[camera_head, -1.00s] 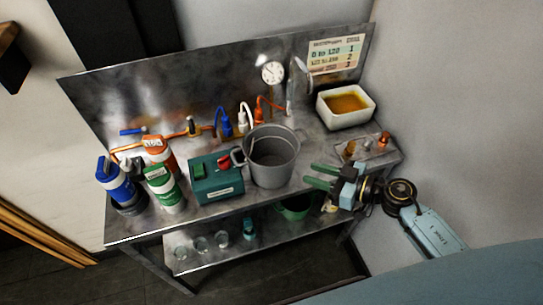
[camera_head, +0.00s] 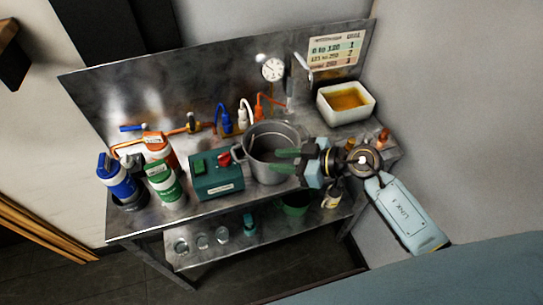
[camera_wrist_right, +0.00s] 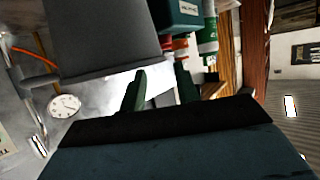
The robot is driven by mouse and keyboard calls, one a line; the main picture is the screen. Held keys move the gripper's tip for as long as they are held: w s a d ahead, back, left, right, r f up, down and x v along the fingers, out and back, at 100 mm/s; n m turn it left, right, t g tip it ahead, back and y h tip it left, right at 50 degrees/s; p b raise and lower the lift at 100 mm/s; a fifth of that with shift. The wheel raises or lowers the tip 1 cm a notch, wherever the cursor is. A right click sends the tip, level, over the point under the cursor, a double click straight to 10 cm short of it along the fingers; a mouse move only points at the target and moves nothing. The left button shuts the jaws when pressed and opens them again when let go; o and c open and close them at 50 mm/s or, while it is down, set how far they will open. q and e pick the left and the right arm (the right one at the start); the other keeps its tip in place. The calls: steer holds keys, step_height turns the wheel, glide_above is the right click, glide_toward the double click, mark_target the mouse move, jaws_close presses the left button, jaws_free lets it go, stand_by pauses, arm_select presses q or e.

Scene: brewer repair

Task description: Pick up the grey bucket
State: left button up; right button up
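The grey bucket (camera_head: 258,176) stands upright on the metal bench, with a handle loop on its left side. It also fills the upper left of the right wrist view (camera_wrist_right: 100,35). My right gripper (camera_head: 271,161) comes in from the right, and its green fingers overlap the bucket's right side in the head view. The fingers (camera_wrist_right: 160,70) are apart with nothing visible between them in the wrist view; the bucket lies beyond and to the left of their tips. Contact cannot be told. My left gripper is not in view.
A green box (camera_head: 216,181) with a red knob stands close left of the bucket. Bottles (camera_head: 165,185) stand further left. A white tub of amber liquid (camera_head: 346,104) is at the back right. Hoses and a gauge (camera_head: 273,69) are behind. A lower shelf holds glasses (camera_head: 202,241).

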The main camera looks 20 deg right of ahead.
mark_target(267, 163)
steer(key=x, duration=0.4)
steer(key=shift+w+a+f, duration=0.2)
steer(key=shift+c, duration=0.2)
steer(key=shift+s, duration=0.1)
jaws_close()
